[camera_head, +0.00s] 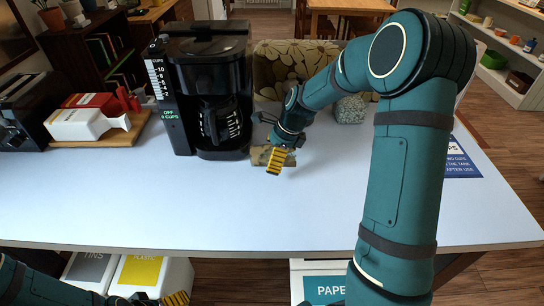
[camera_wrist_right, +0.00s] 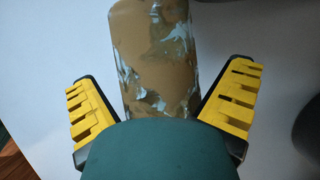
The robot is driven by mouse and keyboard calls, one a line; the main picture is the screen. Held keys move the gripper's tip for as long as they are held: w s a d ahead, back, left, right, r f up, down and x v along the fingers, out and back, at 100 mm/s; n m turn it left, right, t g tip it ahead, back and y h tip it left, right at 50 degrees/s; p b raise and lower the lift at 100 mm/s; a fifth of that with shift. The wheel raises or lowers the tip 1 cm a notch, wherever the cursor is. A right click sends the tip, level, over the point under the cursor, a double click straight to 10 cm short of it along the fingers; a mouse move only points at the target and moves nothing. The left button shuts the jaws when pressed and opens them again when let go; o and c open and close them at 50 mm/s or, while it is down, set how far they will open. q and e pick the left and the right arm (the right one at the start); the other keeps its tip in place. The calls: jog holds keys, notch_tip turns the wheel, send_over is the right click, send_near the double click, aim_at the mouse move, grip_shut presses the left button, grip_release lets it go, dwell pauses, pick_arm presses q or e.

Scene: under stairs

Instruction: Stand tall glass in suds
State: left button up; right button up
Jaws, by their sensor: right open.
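My right gripper (camera_head: 274,158) is low over the white table, just right of the coffee maker. In the right wrist view the right gripper (camera_wrist_right: 165,105) is open, its two yellow-padded fingers apart. Between and beyond them is a glossy, mottled brown object (camera_wrist_right: 152,50) with pale patches, possibly the tall glass; I cannot tell for sure. In the head view a tan bit of it (camera_head: 260,156) shows beside the gripper, mostly hidden. No suds are recognisable. Part of my left gripper (camera_head: 176,298) shows at the bottom left, below the table's front edge; its opening cannot be judged.
A black coffee maker (camera_head: 205,90) with a carafe stands left of the right gripper. A patterned cushion-like thing (camera_head: 282,68) and a speckled round object (camera_head: 350,108) are behind. A board (camera_head: 125,134) with red and white items is at left. The table (camera_head: 200,205) is clear in front.

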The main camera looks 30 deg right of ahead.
jog(key=shift+f, duration=0.15)
jog(key=shift+c, duration=0.3)
jog(key=c, duration=1.2)
